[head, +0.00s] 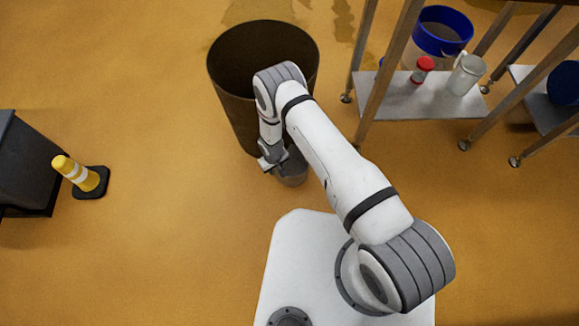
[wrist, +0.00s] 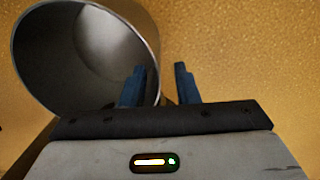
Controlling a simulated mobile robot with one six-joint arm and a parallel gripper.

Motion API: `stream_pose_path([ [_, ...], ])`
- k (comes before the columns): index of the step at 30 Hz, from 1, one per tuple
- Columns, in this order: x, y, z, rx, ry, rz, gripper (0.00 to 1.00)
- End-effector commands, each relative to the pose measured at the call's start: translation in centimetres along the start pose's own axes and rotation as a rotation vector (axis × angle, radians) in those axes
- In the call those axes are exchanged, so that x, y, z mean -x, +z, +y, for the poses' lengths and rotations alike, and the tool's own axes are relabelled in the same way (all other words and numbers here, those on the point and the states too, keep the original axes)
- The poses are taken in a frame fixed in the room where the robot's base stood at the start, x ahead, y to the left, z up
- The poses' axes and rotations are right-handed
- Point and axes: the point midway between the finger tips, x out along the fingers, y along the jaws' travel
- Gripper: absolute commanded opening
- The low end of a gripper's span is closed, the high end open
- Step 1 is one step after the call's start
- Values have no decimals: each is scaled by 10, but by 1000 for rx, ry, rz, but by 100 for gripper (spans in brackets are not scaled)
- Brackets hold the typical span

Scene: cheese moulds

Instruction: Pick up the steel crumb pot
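The steel crumb pot (head: 293,174) is a grey open-topped metal pot beside the base of a large brown bin, partly hidden by my arm in the head view. In the wrist view the pot (wrist: 85,50) fills the upper left, with its round mouth and inside showing. My gripper (wrist: 160,85) has two blue fingers spread apart. The left finger overlaps the pot's mouth and the right finger is outside it, so the pot's right wall lies between them. A gap shows between that wall and the right finger. In the head view my gripper (head: 271,160) is at the pot's left side.
The brown bin (head: 235,100) stands just behind the pot. A rack at the right has a shelf (head: 400,103) with a blue bucket (head: 441,32), a red-capped shaker (head: 422,71) and a white jug (head: 467,75). A yellow bollard (head: 85,178) stands left. Floor between is clear.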

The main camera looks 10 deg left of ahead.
Motion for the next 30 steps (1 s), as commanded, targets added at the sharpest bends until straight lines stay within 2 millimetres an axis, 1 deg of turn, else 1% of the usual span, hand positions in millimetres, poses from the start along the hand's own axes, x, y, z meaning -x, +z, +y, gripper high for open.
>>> stream_pose_path([
  [10, -47, 2, 3, 7, 0, 0, 28],
  [12, -50, 1, 3, 8, 0, 2, 28],
  [18, -49, 1, 3, 8, 0, 1, 28],
  [28, -49, 1, 3, 8, 0, 1, 1],
  [30, -49, 1, 3, 8, 0, 1, 0],
])
